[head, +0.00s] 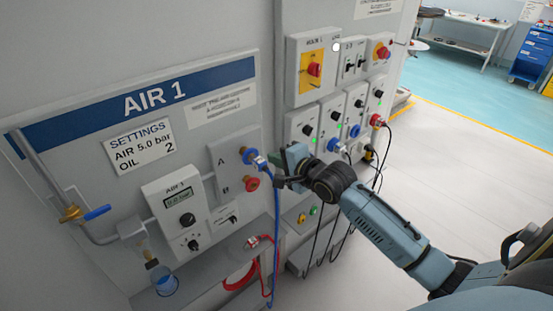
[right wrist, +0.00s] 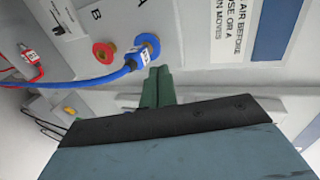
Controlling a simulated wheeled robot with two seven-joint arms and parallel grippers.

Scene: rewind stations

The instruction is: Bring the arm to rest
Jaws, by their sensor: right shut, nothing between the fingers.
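My right arm reaches in from the right in the head view. Its gripper (head: 275,158) is at the AIR 1 panel, just right of the blue port A (head: 249,155). In the right wrist view the green fingers (right wrist: 157,86) are shut together and empty, just below the blue port and its plug. A blue hose (head: 277,230) is plugged into port A and hangs down. The red port B (head: 251,184) is empty. My left gripper is not in view.
A red hose end (head: 252,241) lies on the ledge. A gauge unit (head: 180,205), a blue-handled valve (head: 97,213) and an oil bowl (head: 163,280) are at left. A second panel (head: 305,70) with knobs and hanging cables stands close behind my gripper. Open floor (head: 480,170) lies right.

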